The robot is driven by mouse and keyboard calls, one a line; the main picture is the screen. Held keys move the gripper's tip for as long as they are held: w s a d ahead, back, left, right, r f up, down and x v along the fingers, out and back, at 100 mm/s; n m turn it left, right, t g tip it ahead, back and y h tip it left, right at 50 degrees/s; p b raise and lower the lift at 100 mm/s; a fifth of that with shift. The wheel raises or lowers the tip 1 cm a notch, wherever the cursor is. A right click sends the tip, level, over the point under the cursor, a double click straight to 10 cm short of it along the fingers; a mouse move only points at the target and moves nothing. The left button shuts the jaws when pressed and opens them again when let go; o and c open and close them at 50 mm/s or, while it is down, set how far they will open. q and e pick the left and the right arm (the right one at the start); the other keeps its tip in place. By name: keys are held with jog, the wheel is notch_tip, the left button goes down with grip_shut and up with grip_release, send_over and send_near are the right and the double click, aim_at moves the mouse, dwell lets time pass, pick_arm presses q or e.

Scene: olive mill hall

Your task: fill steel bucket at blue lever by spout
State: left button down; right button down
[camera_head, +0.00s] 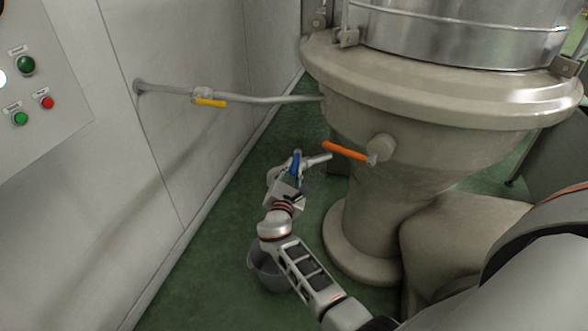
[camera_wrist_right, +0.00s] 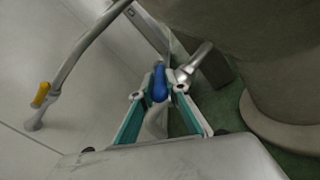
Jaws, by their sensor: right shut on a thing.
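The blue lever (camera_head: 296,163) sits on a short steel spout (camera_head: 319,159) low on the stone mill base. My right gripper (camera_head: 288,183) is shut on the blue lever, and its jaws partly cover it in the head view. In the right wrist view the blue lever (camera_wrist_right: 160,82) stands between the two teal-padded fingers of my right gripper (camera_wrist_right: 158,95), with the spout (camera_wrist_right: 195,65) just right of it. A grey steel bucket (camera_head: 264,272) is low down behind my right forearm, which hides much of it. Its contents cannot be seen. My left gripper is not in view.
An orange lever (camera_head: 346,151) sticks out from the mill base (camera_head: 440,150). A pipe with a yellow lever (camera_head: 210,102) runs from the wall panel on the left. Green floor (camera_head: 225,215) is open between wall and mill. Push buttons (camera_head: 25,66) are at upper left.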

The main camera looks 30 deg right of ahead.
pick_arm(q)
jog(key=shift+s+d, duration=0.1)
pick_arm(e)
jog(key=c, duration=2)
grip_release()
jog(key=shift+c, duration=0.2)
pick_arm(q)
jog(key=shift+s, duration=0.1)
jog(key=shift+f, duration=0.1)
pick_arm(e)
jog(key=v, duration=1.2)
